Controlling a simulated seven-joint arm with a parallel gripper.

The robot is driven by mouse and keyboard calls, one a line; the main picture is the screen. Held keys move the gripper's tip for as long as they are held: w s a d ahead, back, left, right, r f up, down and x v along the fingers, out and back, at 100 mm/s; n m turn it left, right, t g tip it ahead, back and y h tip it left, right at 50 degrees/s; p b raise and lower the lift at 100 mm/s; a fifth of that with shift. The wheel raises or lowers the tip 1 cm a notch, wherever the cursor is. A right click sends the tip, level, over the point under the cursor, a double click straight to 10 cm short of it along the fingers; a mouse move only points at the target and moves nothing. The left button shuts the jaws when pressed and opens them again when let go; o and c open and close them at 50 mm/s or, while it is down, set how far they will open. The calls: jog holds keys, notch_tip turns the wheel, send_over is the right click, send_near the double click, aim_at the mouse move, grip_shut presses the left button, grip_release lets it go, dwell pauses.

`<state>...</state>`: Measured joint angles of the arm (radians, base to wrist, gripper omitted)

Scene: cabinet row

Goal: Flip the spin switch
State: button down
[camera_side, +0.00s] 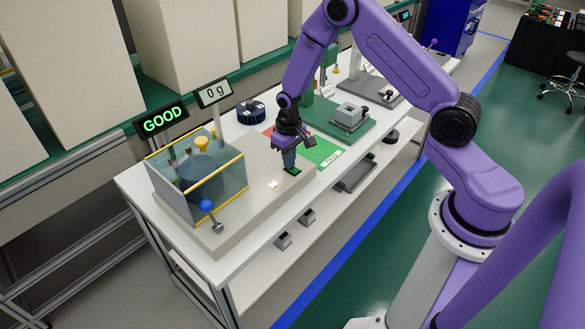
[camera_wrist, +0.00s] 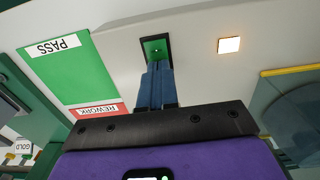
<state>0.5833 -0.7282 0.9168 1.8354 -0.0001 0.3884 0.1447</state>
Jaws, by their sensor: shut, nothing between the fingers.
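The spin switch looks like a small green piece in a dark square frame (camera_wrist: 155,46), set in the pale base of the machine. In the side view its green part (camera_side: 294,171) shows just below my fingers. My gripper (camera_side: 289,166) points down at the switch, its blue fingers together and empty. In the wrist view the fingertips (camera_wrist: 158,66) reach the near edge of the switch frame and hide part of it. I cannot tell whether they touch it. A lit square lamp (camera_wrist: 229,45) sits beside the switch; it also shows in the side view (camera_side: 272,184).
A clear box with yellow edges (camera_side: 240,160) stands left of my gripper, with a dark round drum (camera_side: 202,172) inside and a blue-knobbed lever (camera_side: 207,205) in front. Displays read "GOOD" (camera_side: 163,119) and "0 g" (camera_side: 214,93). A green PASS pad (camera_wrist: 62,62) adjoins a red REWORK pad (camera_wrist: 100,110).

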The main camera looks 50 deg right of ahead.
jog(key=shift+r, duration=3.4)
jog(key=s+a+r+n, duration=0.6)
jog(key=s+a+r, duration=0.45)
jog(key=s, duration=0.35)
jog(key=s+d+r+n, duration=0.1)
jog(key=s+r+n, duration=0.2)
jog(key=s, duration=0.6)
jog(key=s+d+r+n, duration=0.2)
jog(key=s+r+n, duration=0.1)
jog(key=s, duration=0.6)
jog(key=shift+n, duration=0.3)
jog(key=shift+w+f, duration=0.1)
jog(key=shift+w, duration=0.05)
